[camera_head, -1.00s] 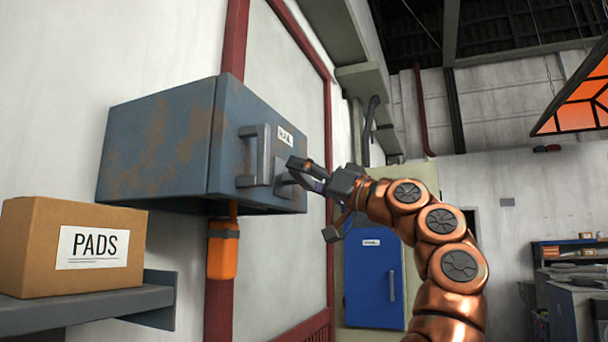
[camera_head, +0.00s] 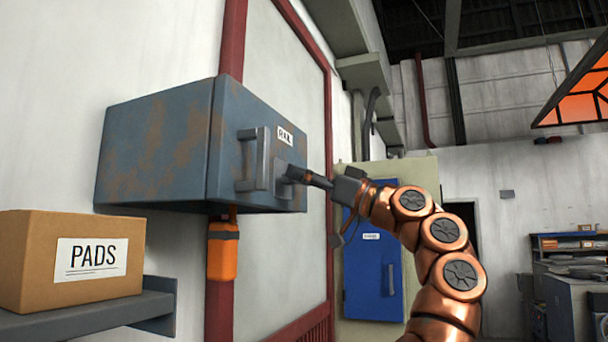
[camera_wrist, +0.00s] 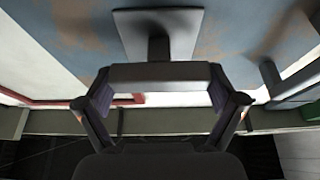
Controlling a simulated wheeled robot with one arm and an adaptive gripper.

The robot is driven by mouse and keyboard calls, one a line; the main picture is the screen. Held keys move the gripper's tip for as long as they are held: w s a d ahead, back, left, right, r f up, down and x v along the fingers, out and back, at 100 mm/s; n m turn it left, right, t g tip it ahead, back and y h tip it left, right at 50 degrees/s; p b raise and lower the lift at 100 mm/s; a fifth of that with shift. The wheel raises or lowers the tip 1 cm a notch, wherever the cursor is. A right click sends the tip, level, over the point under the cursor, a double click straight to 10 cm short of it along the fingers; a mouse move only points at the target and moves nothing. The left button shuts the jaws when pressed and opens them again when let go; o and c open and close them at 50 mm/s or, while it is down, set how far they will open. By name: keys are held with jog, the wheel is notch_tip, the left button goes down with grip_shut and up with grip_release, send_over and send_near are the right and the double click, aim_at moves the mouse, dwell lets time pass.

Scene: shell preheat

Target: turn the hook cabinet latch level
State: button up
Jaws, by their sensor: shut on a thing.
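The hook cabinet (camera_head: 245,115) is a rusty blue-grey box on the wall in the head view. A vertical bar handle (camera_head: 257,160) stands on its door. The latch (camera_head: 283,180) is a small dark part low on the door, right of that handle, partly covered by my gripper (camera_head: 305,177). In the wrist view, the latch shows as a grey plate (camera_wrist: 182,22) with a stem and a crossbar (camera_wrist: 158,75). My gripper (camera_wrist: 160,97) is shut on the crossbar, one finger at each side. The latch's real tilt is hard to judge from the head view.
A cardboard box marked PADS (camera_head: 40,262) sits on a grey shelf (camera_head: 110,318) at lower left. An orange object (camera_head: 222,252) hangs under the cabinet. A blue cabinet (camera_head: 372,280) stands behind my arm. Open space lies right of the hook cabinet.

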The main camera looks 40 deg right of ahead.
jog(key=o, duration=0.8)
jog(key=shift+s, duration=0.1)
jog(key=v, duration=1.1)
jog(key=shift+s+d+f, duration=0.2)
jog(key=shift+s+d, duration=0.05)
jog(key=shift+s, duration=0.05)
jog(key=shift+a, duration=0.1)
